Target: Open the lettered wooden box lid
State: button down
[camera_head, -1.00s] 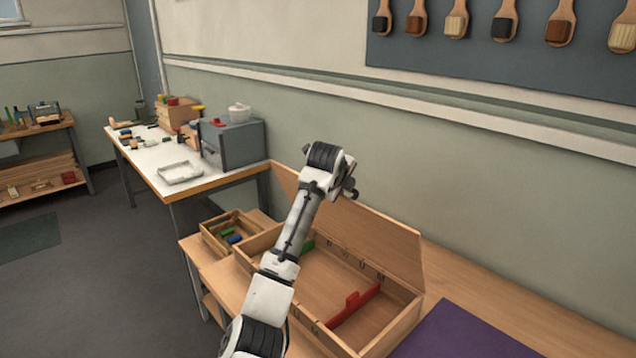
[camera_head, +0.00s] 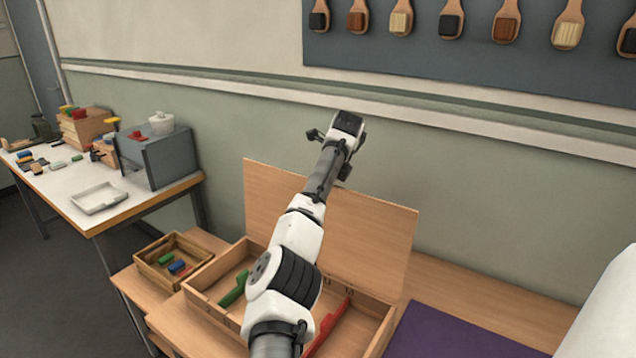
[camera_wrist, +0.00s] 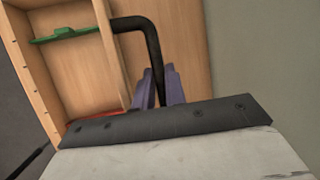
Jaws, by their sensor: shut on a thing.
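The wooden box (camera_head: 205,310) sits on the bench with its lid (camera_head: 385,225) raised, standing roughly upright at the back. Letter marks show faintly along its inside. The lid's bare wood also shows in the wrist view (camera_wrist: 190,45). In the wrist view, my gripper's purple fingers (camera_wrist: 160,90) are shut on a black bent bar (camera_wrist: 136,24), which looks like the lid's handle. A green piece (camera_head: 234,289) and a red piece (camera_head: 330,325) lie inside the box.
A small wooden tray (camera_head: 150,262) with coloured blocks stands left of the box. A purple mat (camera_head: 455,335) lies to the right. The wall (camera_head: 480,200) is close behind the lid. A white-topped table (camera_head: 60,190) stands further left.

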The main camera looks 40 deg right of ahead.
jog(key=shift+a+f, duration=0.1)
jog(key=shift+f, duration=0.4)
jog(key=c, duration=1.7)
grip_release()
jog(key=shift+c, duration=0.2)
jog(key=shift+s+r, duration=0.15)
jog(key=shift+r, duration=0.35)
jog(key=d+b+v, duration=0.1)
jog(key=b+v, duration=0.2)
jog(key=v, duration=1)
jog(key=shift+a, duration=0.3)
